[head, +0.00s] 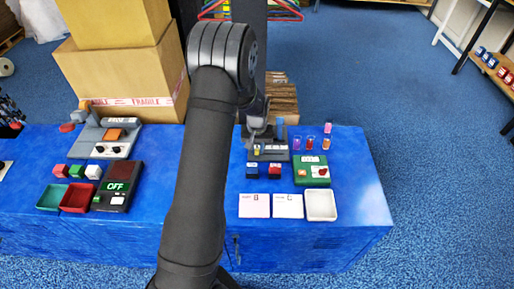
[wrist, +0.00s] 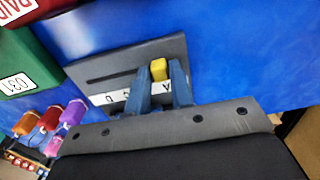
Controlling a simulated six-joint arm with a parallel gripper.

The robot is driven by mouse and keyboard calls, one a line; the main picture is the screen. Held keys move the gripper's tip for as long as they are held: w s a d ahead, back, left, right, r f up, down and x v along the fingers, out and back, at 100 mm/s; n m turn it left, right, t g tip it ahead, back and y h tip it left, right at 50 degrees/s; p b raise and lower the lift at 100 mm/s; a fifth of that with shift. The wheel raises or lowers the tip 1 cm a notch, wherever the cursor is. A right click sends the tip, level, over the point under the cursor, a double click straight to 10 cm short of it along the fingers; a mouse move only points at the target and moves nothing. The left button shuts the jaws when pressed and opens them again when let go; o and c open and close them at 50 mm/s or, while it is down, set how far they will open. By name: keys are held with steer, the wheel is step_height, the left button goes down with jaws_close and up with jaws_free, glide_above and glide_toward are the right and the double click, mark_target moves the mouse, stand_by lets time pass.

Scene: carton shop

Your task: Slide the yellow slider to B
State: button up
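The yellow slider (wrist: 158,69) sits on a grey slider panel (wrist: 92,77) with a dark slot and a white strip of letters. In the wrist view it is at the right end of the slot, near the letter A. In the head view the yellow slider (head: 257,150) is at the left of the panel (head: 270,156). My gripper (wrist: 160,72) has its two blue-grey fingers on either side of the slider, very near it. Whether they touch it is unclear. The fingers partly cover the letter strip, and B is not readable. In the head view my arm partly hides the gripper.
A green panel (head: 311,163) and several small coloured vials (head: 309,143) stand right of the slider panel. Two dark blocks (head: 263,171), white cards (head: 254,205) and a white tray (head: 320,205) lie in front. The blue table (head: 357,190) is bare at the right.

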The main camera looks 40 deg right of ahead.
mark_target(265, 154)
jaws_close()
steer(key=shift+s+d, duration=1.1)
steer(key=shift+o, duration=2.3)
jaws_free()
steer(key=shift+r, duration=0.15)
step_height(265, 154, up, 17)
